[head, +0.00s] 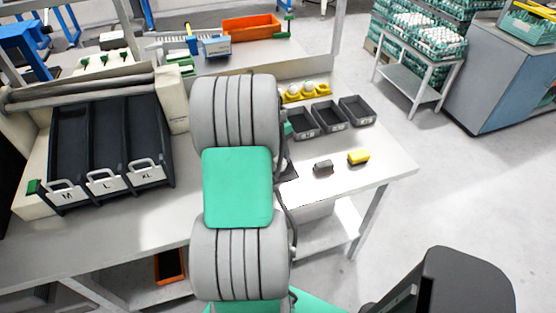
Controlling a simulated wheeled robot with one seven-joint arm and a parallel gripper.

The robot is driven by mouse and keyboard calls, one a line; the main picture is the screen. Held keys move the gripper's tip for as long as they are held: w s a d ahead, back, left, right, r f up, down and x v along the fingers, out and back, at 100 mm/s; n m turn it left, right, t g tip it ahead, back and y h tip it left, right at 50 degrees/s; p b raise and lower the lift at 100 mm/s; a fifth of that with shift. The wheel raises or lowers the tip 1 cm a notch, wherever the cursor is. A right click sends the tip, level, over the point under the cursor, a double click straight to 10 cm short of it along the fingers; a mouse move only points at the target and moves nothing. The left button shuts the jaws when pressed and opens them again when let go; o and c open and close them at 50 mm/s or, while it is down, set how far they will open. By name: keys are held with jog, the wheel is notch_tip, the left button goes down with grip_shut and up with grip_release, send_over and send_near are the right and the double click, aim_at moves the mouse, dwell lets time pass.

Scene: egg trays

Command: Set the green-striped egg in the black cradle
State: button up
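A small black object (323,167), which may be the black cradle, sits on the white table right of my arm; its top is too small to read, and no egg shows on it. A yellow egg holder (318,94) stands at the back of the table. Pale eggs (308,86) sit in it, and its left end is close to my arm. No green stripes can be made out on them, so I cannot tell which is the green-striped egg. My grey and green arm covers the middle of the view. My gripper cannot be made out behind it.
Several dark bins (328,117) stand in a row behind the black object. A small yellow block (358,157) lies right of it. A sloped black rack (112,140) marked M, L, XL fills the left. The table's front right corner (385,172) is clear.

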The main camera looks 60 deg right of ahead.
jog(key=o, duration=0.8)
jog(key=shift+f, duration=0.1)
jog(key=shift+a, duration=0.1)
